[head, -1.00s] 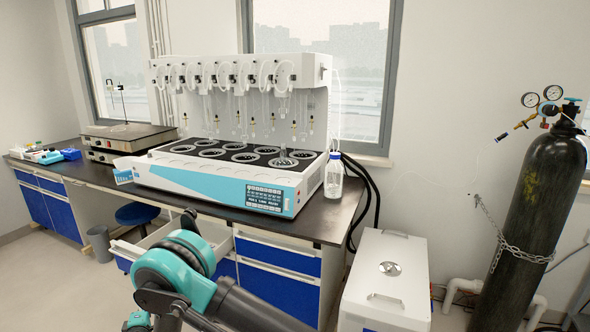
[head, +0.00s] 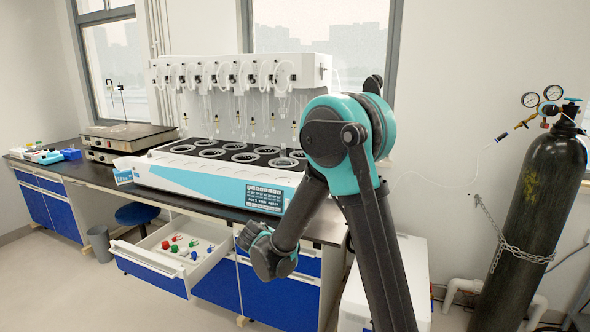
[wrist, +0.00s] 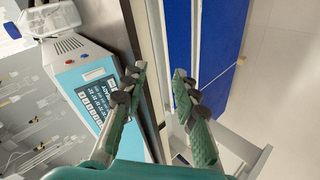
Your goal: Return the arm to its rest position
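My arm stands bent in the right middle of the head view, its teal elbow high in front of the distiller's right end. Its wrist hangs low beside the open drawer, and the fingers are hard to make out there. In the wrist view my gripper (wrist: 160,90) has its two green fingers apart with nothing between them. It is open and empty. The distiller's control panel and the blue cabinet front show beyond the fingers.
The white multi distiller (head: 200,178) stands on the dark bench. An open drawer (head: 150,262) holds several small coloured clips, left of my wrist. A white box (head: 412,260) and a chained black gas cylinder (head: 535,220) stand to the right. Open floor lies at the front left.

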